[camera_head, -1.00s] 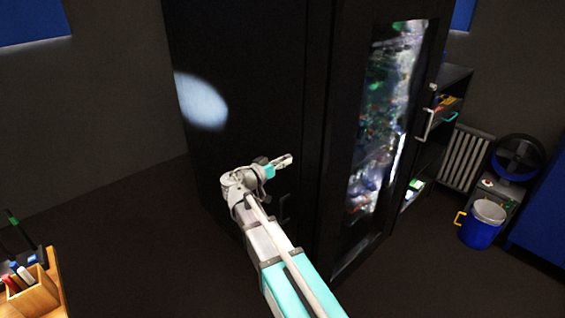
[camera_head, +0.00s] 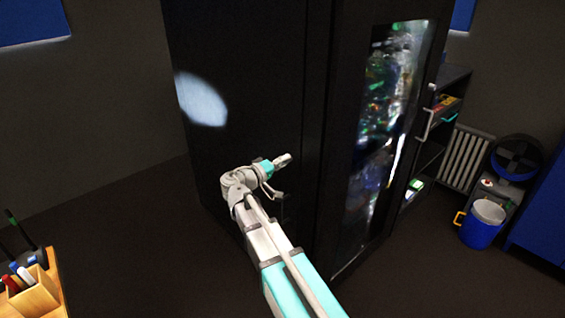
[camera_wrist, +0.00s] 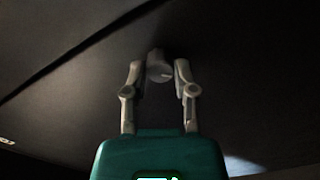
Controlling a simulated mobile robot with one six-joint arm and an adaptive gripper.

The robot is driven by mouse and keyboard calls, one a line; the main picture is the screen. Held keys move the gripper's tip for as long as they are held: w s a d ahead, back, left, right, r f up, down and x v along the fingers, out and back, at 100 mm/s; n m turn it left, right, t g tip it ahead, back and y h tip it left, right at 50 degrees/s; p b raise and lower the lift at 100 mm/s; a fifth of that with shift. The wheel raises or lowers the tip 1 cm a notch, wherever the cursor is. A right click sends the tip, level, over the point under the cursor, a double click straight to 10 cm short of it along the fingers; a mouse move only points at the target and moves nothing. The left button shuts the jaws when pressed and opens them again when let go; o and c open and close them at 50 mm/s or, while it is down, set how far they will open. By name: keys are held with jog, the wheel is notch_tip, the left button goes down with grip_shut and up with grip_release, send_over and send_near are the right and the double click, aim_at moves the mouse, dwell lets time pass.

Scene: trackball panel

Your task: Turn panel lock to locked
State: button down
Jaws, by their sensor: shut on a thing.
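The panel lock (camera_wrist: 158,66) is a small grey round knob on the dark cabinet front, seen in the wrist view between my two fingertips. A faint light mark shows on its face, but I cannot read whether it stands at locked. My gripper (camera_wrist: 158,76) is shut on the knob, one finger on each side. In the head view my gripper (camera_head: 283,174) is at the black cabinet (camera_head: 255,90), left of the glass door. The knob cannot be made out there.
The cabinet's glass door (camera_head: 385,120), with a pale handle (camera_head: 427,122), is to the right. A blue bin (camera_head: 481,226), a fan (camera_head: 516,158) and a radiator (camera_head: 464,158) stand farther right. A wooden pen holder (camera_head: 35,290) is at lower left.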

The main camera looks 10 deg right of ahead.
jog(key=shift+r+n, duration=0.1)
jog(key=shift+n, duration=3.8)
jog(key=shift+c, duration=2.1)
grip_release()
jog(key=shift+a, duration=0.1)
jog(key=v, duration=1.1)
jog(key=shift+s+a, duration=0.25)
jog(key=shift+a, duration=0.1)
